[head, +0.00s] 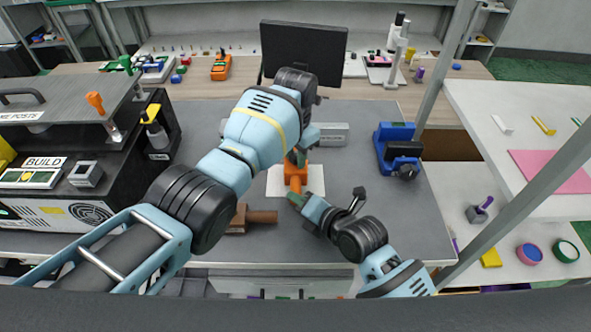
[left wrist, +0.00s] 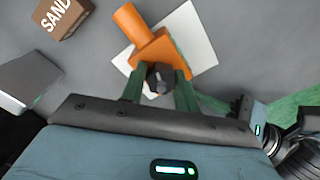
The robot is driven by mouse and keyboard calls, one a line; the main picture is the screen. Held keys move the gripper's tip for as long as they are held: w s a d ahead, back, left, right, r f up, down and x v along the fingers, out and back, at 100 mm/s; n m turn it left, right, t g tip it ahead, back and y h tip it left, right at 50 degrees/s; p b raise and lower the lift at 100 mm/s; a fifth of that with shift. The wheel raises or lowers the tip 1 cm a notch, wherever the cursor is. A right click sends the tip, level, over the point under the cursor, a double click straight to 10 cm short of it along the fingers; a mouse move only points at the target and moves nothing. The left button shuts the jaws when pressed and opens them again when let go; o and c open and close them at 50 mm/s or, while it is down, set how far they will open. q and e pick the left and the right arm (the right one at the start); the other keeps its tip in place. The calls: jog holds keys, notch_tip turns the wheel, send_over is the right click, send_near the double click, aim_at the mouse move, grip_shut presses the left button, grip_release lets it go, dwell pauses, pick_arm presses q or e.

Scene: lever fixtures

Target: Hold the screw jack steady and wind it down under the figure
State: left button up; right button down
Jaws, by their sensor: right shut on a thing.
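The orange screw jack (head: 295,173) stands on a white sheet (head: 318,183) in the middle of the grey worktop. The left wrist view shows its orange body (left wrist: 163,55), a cylinder (left wrist: 130,22) sticking out, and a dark knob (left wrist: 159,77). My left gripper (head: 297,157) is above the jack. In the left wrist view its green fingers (left wrist: 159,88) stand on either side of the knob, apart with narrow gaps. I cannot make out a figure; my left arm hides part of the jack.
A grey box (head: 332,133) is behind the jack. A blue vise (head: 396,150) stands to the right. A monitor (head: 304,50) stands at the back. The worktop's right front is partly clear.

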pick_arm(q)
jog(key=shift+o, duration=1.3)
jog(key=shift+s+f, duration=0.3)
jog(key=shift+f, duration=0.45)
jog(key=shift+d, duration=0.2)
jog(key=shift+r, duration=0.25)
jog(key=shift+w+r, duration=0.2)
jog(key=shift+r, duration=2.5)
